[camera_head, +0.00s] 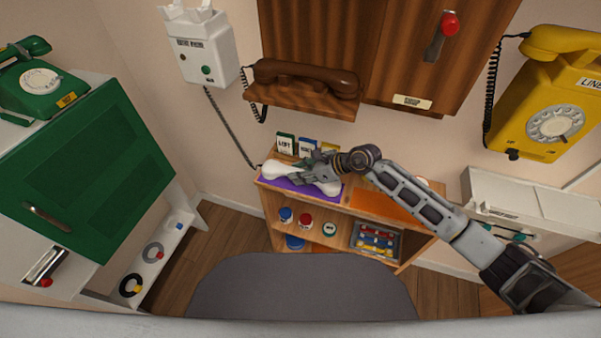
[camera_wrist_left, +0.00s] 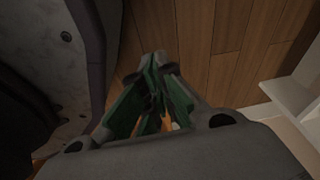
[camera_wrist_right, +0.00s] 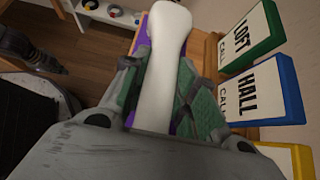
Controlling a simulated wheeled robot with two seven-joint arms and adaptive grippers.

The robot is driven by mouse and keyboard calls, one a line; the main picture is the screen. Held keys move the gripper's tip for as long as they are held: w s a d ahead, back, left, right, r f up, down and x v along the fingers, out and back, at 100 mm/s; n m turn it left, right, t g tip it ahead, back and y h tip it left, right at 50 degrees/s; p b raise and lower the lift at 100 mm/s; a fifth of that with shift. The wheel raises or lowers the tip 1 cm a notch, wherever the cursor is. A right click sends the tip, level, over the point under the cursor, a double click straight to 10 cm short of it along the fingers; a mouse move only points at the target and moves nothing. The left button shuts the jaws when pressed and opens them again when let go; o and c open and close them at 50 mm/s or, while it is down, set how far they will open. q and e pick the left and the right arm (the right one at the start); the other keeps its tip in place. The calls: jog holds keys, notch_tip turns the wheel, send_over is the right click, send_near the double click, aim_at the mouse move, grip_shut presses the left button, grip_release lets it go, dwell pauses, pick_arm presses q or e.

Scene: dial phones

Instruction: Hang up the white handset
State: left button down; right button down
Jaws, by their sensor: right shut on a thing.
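The white handset (camera_head: 280,172) lies along a purple mat (camera_head: 300,190) on top of the wooden shelf; it also shows in the right wrist view (camera_wrist_right: 167,45). My right gripper (camera_head: 315,173) is shut on the handset's middle, with one green-padded finger on each side of it in the right wrist view (camera_wrist_right: 165,95). The white wall phone (camera_head: 205,48) hangs at upper left, with prongs on its top. A dark cord runs from it down to the handset. My left gripper (camera_wrist_left: 160,65) shows only in its wrist view, with its fingertips together and nothing seen between them.
Loft and Hall cards (camera_wrist_right: 245,45) stand behind the handset. A brown handset (camera_head: 305,77) rests on a wooden wall phone above. A green phone (camera_head: 38,80) sits at left, and a yellow phone (camera_head: 550,95) hangs at right. An orange mat (camera_head: 385,205) lies right of the purple one.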

jog(key=shift+f, duration=0.1)
jog(key=c, duration=1.1)
grip_release()
jog(key=shift+d, duration=0.1)
jog(key=shift+v, duration=2.1)
jog(key=v, duration=0.6)
jog(key=shift+d+f, duration=0.15)
jog(key=shift+d, duration=0.05)
jog(key=shift+v, duration=0.8)
jog(key=shift+s+d+r, duration=0.2)
jog(key=shift+d+r, duration=0.15)
jog(key=shift+d, duration=0.1)
jog(key=shift+d+r, duration=0.15)
pick_arm(q)
jog(key=shift+s+a, duration=0.1)
jog(key=shift+s, duration=0.2)
